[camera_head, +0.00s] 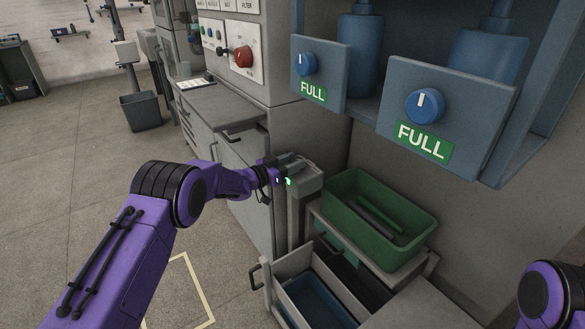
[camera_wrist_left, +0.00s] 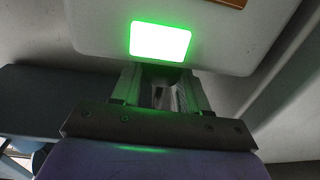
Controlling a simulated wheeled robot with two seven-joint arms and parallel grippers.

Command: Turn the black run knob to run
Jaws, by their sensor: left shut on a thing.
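My left gripper (camera_head: 284,172) is at the top of a narrow grey post (camera_head: 304,190) in the head view. In the left wrist view its fingers (camera_wrist_left: 160,97) are closed against the face of a light grey housing (camera_wrist_left: 230,45), just below a bright green lit rectangle (camera_wrist_left: 160,41). The black run knob is hidden between the fingers, and I cannot make out its pointer or angle. The green light (camera_head: 288,181) also shows beside the gripper in the head view. My right gripper is out of view; only part of that arm shows at the lower right.
A green bin (camera_head: 375,225) stands right of the post, above an open drawer (camera_head: 292,262). Blue units with blue knobs (camera_head: 425,105) and FULL labels overhang at the upper right. A red knob (camera_head: 243,57) is on the back panel.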

